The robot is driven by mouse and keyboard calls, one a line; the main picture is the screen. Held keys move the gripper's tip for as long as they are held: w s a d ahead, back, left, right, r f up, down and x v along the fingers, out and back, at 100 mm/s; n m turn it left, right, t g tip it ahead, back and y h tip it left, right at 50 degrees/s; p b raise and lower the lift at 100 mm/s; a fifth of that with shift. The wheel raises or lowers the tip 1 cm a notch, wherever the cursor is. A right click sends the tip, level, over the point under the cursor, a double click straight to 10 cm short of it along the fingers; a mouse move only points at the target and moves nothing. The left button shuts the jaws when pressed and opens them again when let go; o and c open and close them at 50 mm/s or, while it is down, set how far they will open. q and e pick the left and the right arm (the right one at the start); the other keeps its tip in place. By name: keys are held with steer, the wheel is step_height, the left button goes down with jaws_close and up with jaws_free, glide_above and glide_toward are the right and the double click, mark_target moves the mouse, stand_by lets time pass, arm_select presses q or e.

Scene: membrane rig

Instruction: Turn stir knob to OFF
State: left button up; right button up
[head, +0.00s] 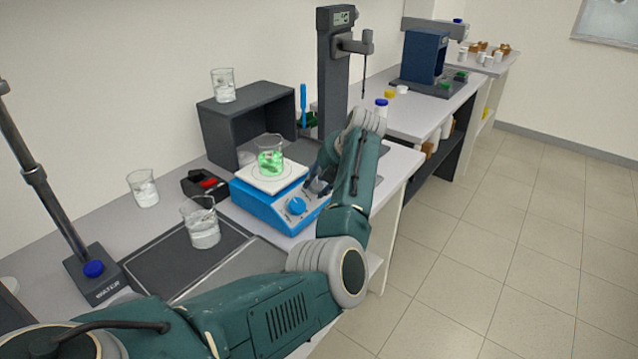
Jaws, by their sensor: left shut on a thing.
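A blue stirrer hotplate (262,203) with a white top stands on the bench. A beaker of green liquid (270,156) sits on its top. A round blue knob (297,206) shows on its front panel, with markings too small to read. My left gripper (317,188) is at the right end of that panel, to the right of the visible knob. It is shut on what appears to be the stir knob, which its fingers and arm hide. The knob's setting cannot be seen. My right gripper is not in view.
Beakers (203,224) (143,189) and a dark box with a red switch (205,185) stand left of the hotplate. A grey open box (240,112) carries a beaker (223,86). A tall dark stand (336,75) rises behind. The floor (500,240) at right is clear.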

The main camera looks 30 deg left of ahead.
arm_select(q)
steer(key=shift+w+d, duration=0.1)
steer(key=shift+d, duration=0.05)
steer(key=shift+n+b, duration=0.6)
steer(key=shift+b, duration=0.1)
steer(key=n+b, duration=0.2)
steer(key=n, duration=0.1)
steer(key=shift+w+y+b, duration=0.1)
steer(key=shift+y+b, duration=0.2)
steer(key=shift+b, duration=0.1)
steer(key=n+b, duration=0.2)
steer(key=n, duration=0.1)
steer(key=shift+r+n, duration=0.1)
steer(key=shift+n, duration=0.2)
steer(key=shift+r+n+b, duration=0.1)
steer(key=shift+n+b, duration=0.4)
steer(key=shift+y, duration=0.3)
steer(key=shift+r, duration=0.1)
